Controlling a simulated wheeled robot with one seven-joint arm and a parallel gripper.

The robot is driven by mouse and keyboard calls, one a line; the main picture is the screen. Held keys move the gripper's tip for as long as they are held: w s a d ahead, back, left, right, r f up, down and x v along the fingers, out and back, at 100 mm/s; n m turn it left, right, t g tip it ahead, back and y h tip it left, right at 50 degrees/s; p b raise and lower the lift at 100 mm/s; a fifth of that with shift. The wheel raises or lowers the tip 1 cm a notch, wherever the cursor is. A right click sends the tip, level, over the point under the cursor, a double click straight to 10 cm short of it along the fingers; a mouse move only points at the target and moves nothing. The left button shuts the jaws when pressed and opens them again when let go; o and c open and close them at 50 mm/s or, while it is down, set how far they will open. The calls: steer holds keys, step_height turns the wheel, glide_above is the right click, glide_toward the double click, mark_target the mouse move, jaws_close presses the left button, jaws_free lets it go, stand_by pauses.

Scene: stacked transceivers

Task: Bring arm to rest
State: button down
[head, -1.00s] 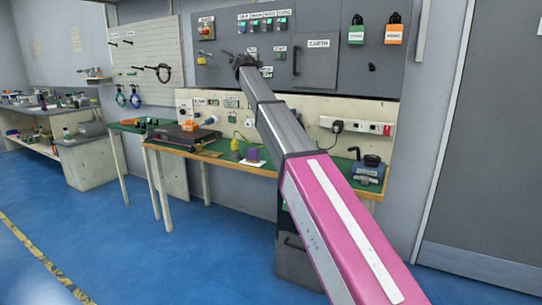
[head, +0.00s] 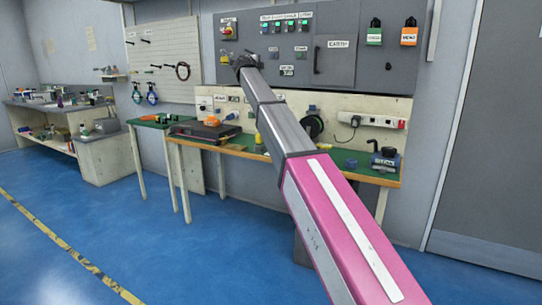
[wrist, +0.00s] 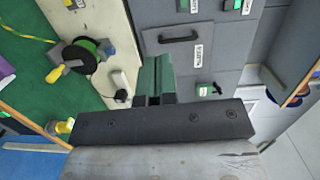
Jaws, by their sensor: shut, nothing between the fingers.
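My arm (head: 290,130) stretches from the lower right of the head view up toward the grey panel. My gripper (head: 243,63) is at its far end, small and dark in front of the panel's left part. In the wrist view my gripper's fingers (wrist: 154,78) are together with nothing between them. They appear in front of the edge between the grey panel and the pale backboard. I cannot tell how far they are from the panel.
The grey panel (head: 345,90) is on the wall behind. A cable reel (wrist: 80,55) shows in the wrist view. Blue floor (head: 130,235) is clear at left.

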steer(key=s+d+f+n+g, duration=0.35)
steer(key=s+d+f, duration=0.25)
steer(key=f, duration=0.9)
steer(key=s+d+f+n+g+y, duration=0.15)
steer(key=s+d+f+n, duration=0.35)
steer(key=f, duration=1.1)
steer(key=s+d+f+n+g, duration=0.2)
steer(key=s+d+f+g, duration=0.35)
steer(key=f, duration=0.95)
steer(key=s+d+f+n+g+y, duration=0.1)
steer(key=s+d+f+n+g, duration=0.1)
steer(key=s+f, duration=0.6)
steer(key=s+d+f+n+g+y, duration=0.2)
steer(key=s+f+n, duration=0.3)
steer(key=s, duration=1.1)
steer(key=s+d+f+n+g+y, duration=0.1)
steer(key=s+d+f+n, duration=0.3)
steer(key=s+f, duration=0.7)
steer(key=shift+s+d+f+g, duration=0.3)
steer(key=shift+s+g, duration=0.35)
steer(key=shift+s, duration=0.1)
steer(key=shift+y, duration=0.25)
